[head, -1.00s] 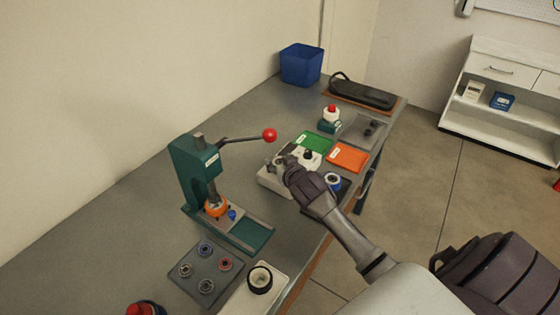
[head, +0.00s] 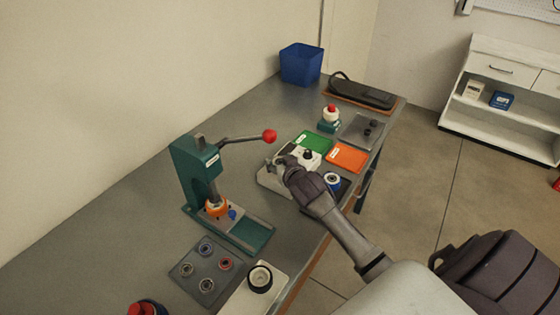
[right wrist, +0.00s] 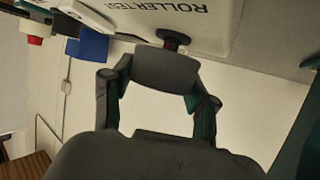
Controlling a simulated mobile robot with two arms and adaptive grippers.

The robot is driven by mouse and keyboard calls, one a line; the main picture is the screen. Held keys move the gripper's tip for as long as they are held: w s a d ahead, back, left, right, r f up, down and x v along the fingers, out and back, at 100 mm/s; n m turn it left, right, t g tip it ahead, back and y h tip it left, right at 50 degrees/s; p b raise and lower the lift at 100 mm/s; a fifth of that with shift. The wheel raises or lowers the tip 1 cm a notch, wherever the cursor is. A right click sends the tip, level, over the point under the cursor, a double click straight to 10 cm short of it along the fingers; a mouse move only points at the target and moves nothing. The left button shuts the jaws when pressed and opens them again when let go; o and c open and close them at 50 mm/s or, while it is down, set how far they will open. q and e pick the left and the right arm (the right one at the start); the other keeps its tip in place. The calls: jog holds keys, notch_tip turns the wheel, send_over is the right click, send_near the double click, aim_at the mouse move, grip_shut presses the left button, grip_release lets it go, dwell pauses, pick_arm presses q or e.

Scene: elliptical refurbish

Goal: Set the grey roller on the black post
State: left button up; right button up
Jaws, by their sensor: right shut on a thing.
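My right gripper (head: 284,164) is over the left part of the white test fixture (head: 272,182). In the right wrist view its two fingers (right wrist: 160,88) are shut on the grey roller (right wrist: 165,70), which sits crosswise between them. The fixture also shows there as a white face lettered "ROLLER TEST" (right wrist: 205,25). A short dark post (right wrist: 173,39) with a reddish tint stands from that face, right beside the roller in the picture. I cannot tell whether roller and post touch. The gripper hides part of the fixture in the head view. My left gripper is not in view.
A green press (head: 195,175) with a red-balled lever (head: 269,136) stands left of the fixture. Green (head: 313,143) and orange (head: 347,157) trays lie right of it. A bearing tray (head: 190,289) lies in front.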

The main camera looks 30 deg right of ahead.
jog(key=shift+f+b, duration=0.35)
jog(key=shift+f, duration=0.2)
jog(key=o, duration=0.9)
jog(key=shift+o, duration=0.2)
jog(key=shift+s+a+r+p, duration=0.15)
jog(key=shift+s+r+p, duration=0.15)
jog(key=shift+p, duration=0.25)
jog(key=p+v, duration=0.3)
jog(key=v, duration=0.2)
jog(key=shift+f+p, duration=0.1)
jog(key=shift+p, duration=0.3)
jog(key=p+v, duration=0.3)
jog(key=v, duration=0.2)
jog(key=shift+s+f+p, duration=0.1)
jog(key=shift+s+p, duration=0.1)
jog(key=shift+p, duration=0.15)
